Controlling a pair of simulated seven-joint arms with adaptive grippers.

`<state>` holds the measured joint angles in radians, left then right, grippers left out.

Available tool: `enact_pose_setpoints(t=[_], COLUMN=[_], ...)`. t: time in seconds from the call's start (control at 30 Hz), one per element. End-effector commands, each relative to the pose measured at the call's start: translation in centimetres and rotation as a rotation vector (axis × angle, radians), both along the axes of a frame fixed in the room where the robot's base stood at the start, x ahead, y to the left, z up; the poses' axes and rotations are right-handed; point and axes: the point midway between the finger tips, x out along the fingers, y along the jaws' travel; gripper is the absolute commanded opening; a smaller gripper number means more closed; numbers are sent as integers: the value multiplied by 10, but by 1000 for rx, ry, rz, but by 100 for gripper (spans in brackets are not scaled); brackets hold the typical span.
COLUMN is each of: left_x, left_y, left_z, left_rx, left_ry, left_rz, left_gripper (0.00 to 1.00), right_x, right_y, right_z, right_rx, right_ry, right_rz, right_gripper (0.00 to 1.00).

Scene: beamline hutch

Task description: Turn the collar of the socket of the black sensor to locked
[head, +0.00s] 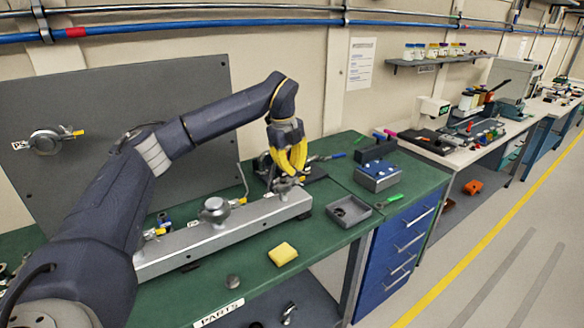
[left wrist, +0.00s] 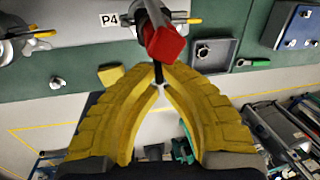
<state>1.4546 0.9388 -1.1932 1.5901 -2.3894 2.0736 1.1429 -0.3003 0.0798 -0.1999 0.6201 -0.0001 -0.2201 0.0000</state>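In the head view my left gripper (head: 289,172), with yellow ribbed fingers, points down at the far end of the silver rail (head: 235,229). In the left wrist view its fingertips (left wrist: 160,80) come close together around a thin dark stem below a red block (left wrist: 165,45) with a dark body. I cannot tell whether they grip the stem. Behind it is a grey socket with a yellow lever (left wrist: 190,20), beside the label P4 (left wrist: 109,20). The fingers partly hide this socket in the head view. I cannot tell for sure which part is the black sensor. My right gripper is not in view.
On the green bench are a yellow sponge (head: 283,254), a grey tray (head: 349,211), a blue box (head: 377,177) and a green-handled tool (head: 389,201). A grey panel (head: 190,95) stands behind the rail. Bare bench lies between the sponge and the tray.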

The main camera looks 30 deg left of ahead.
Motion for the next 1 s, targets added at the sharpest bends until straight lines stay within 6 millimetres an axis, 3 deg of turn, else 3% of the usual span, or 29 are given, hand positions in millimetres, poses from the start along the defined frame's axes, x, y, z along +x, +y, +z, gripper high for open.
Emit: enact_pose_setpoints(t=[0.37,1.0], left_x=[-5,-25], left_y=[3,25], left_z=[-1,-1], left_rx=[1,0], left_ry=[3,2], left_rz=[-109,-693], left_gripper=[0,0], right_x=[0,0], right_y=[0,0], right_z=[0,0], right_rx=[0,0], right_ry=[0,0], right_rz=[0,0], right_gripper=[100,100])
